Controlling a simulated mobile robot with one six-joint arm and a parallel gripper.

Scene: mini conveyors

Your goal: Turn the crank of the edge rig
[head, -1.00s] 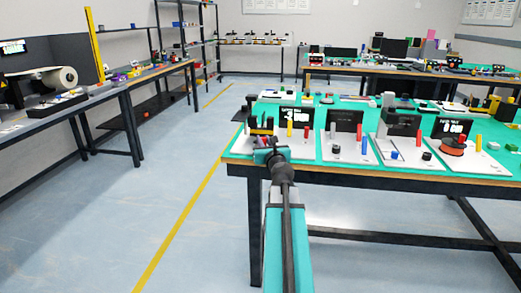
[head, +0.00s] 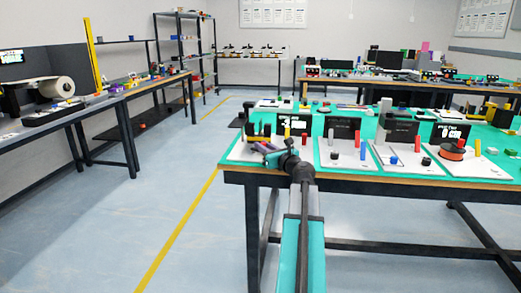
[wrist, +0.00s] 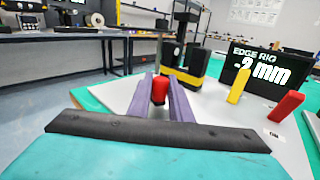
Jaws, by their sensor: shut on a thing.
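The edge rig stands on a white board (wrist: 215,112) at the near left corner of the bench. Its black display (wrist: 262,72) reads "EDGE RIG -2 mm" in the wrist view; it also shows small in the head view (head: 294,125). My gripper (wrist: 160,92) has its two purple fingers shut on the red crank knob (wrist: 159,84), which stands between them. The rest of the crank is hidden by the fingers and my wrist.
Black posts with yellow bands (wrist: 187,72) stand just beyond the fingers. A yellow peg (wrist: 238,86) and a red peg (wrist: 286,106) stand to the right. Other rigs fill the bench to the right. The floor (head: 180,200) to the left is clear.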

